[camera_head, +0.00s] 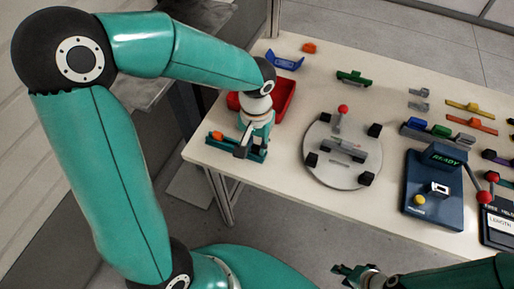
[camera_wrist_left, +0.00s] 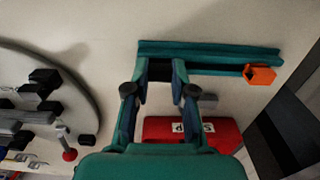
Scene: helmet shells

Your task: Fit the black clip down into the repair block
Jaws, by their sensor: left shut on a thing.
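The repair block looks to be the long teal rail near the table's front left corner (camera_head: 226,148); in the left wrist view it runs across the top (camera_wrist_left: 222,58). My left gripper (camera_head: 244,147) is over the rail, pointing down. In the left wrist view its fingertips (camera_wrist_left: 160,69) are shut on a dark piece, which looks like the black clip (camera_wrist_left: 160,72). The clip is mostly hidden by the fingers, and I cannot tell whether it touches the rail. An orange clip (camera_wrist_left: 259,75) sits at the rail's other end. My right gripper (camera_head: 352,272) is low, off the table's front edge.
A red bin (camera_head: 286,98) is just behind the left gripper. A round grey plate (camera_head: 318,172) with black blocks stands to the right. Further right is a dark blue device reading READY (camera_head: 425,205). Several coloured parts lie at the back right.

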